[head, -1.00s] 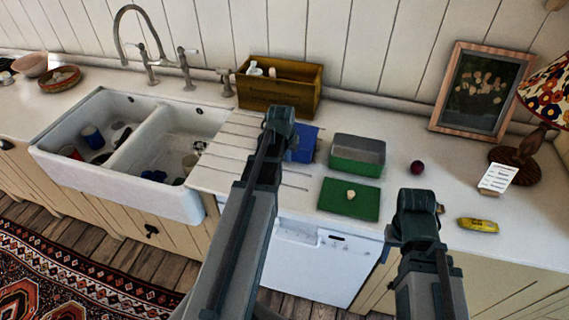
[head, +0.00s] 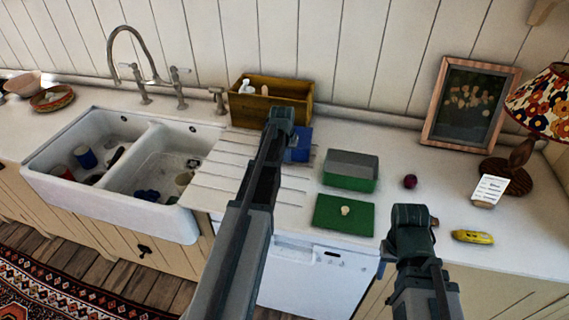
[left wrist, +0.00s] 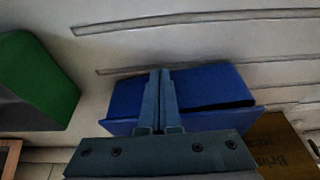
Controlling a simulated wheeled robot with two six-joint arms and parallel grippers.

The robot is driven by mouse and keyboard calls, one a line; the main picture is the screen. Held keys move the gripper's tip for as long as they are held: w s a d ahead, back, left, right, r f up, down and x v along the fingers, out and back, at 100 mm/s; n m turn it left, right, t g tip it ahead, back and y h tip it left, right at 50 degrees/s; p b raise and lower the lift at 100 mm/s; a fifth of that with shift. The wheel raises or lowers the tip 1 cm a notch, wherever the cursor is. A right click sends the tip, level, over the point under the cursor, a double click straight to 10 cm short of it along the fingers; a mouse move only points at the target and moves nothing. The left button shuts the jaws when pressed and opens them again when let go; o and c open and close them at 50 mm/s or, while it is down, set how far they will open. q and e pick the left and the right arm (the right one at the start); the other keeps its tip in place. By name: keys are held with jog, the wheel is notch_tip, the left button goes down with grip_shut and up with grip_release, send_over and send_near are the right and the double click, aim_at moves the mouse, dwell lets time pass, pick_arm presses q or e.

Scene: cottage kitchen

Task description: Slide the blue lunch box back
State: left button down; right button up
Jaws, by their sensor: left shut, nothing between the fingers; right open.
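The blue lunch box (head: 302,146) stands on the counter at the right end of the grooved drainer, just in front of the wooden crate. My left arm hides its left part in the head view. My left gripper (head: 281,115) is at the box. In the left wrist view its fingers (left wrist: 163,100) are shut together with nothing between them, overlapping the near side of the blue lunch box (left wrist: 205,88). I cannot tell for certain whether they touch it. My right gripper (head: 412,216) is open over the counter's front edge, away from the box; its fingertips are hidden.
The wooden crate (head: 245,116) stands behind the box, by the wall. The sink (head: 100,203) lies left.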

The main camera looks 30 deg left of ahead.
pick_arm(q)
jog(key=shift+s+d, duration=0.15)
jog(key=shift+s, duration=0.3)
jog(key=s, duration=0.1)
jog(key=s+d, duration=0.1)
jog(key=s, duration=0.1)
jog(key=shift+s, duration=0.25)
jog(key=p+v, duration=0.9)
jog(key=shift+w+a+r+p, duration=0.15)
jog(key=shift+r+p, duration=0.15)
jog(key=shift+r, duration=0.2)
jog(key=s+d+f+m, duration=0.1)
jog(key=s+d, duration=0.1)
jog(key=d, duration=0.3)
jog(key=s+d+f+m+g+b, duration=0.1)
jog(key=s+d, duration=0.1)
jog(key=d, duration=0.4)
jog(key=s+d+f+m+b, duration=0.1)
jog(key=s+d, duration=0.2)
jog(key=d, duration=0.3)
jog(key=shift+s+g, duration=0.1)
jog(key=shift+g, duration=0.3)
jog(key=s+d+f+m+g+b, duration=0.1)
jog(key=s+d+m+g+b, duration=0.1)
jog(key=s+d, duration=1)
jog(key=shift+s+f+m+y, duration=0.3)
jog(key=shift+f+m, duration=0.05)
jog(key=shift+m, duration=0.35)
